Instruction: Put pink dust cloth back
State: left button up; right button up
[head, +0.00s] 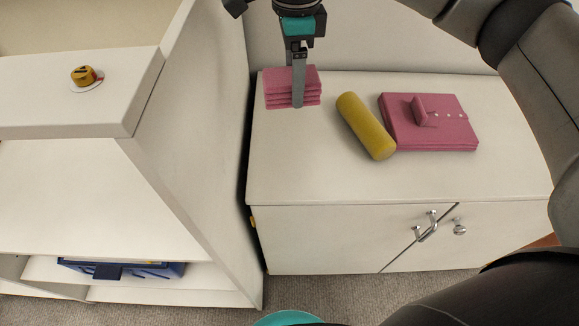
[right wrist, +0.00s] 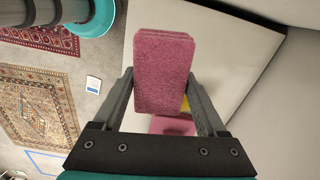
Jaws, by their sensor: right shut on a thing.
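The pink dust cloth (head: 281,88) is a folded, layered stack at the back left of the low white cabinet in the head view. My right gripper (head: 298,102) comes down from above and is shut on it. In the right wrist view the cloth (right wrist: 163,75) fills the space between both fingers. I cannot tell whether its underside touches the cabinet top. My left gripper is not in view.
On the white cabinet top (head: 300,165) lie a yellow roll (head: 366,126) and a folded pink shirt-like item (head: 455,135). A white shelf unit (head: 185,150) stands at left, with a small yellow object (head: 84,75) above and a blue item (head: 140,267) below. The cabinet's front left is clear.

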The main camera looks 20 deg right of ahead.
jog(key=shift+w+a+f+m, duration=0.1)
jog(key=shift+f+m, duration=0.3)
jog(key=shift+m, duration=0.3)
jog(key=b, duration=0.2)
send_over(292, 163)
notch_tip(292, 163, down, 15)
jog(key=shift+r, duration=0.15)
notch_tip(292, 163, down, 4)
jog(key=shift+f+b, duration=0.2)
jog(key=shift+b, duration=0.3)
jog(key=shift+f, duration=0.4)
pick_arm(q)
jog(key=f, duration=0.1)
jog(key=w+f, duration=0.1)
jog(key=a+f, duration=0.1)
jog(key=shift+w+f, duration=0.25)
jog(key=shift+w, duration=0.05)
pick_arm(e)
jog(key=shift+f, duration=0.1)
jog(key=o, duration=1.2)
jog(key=shift+o, duration=0.2)
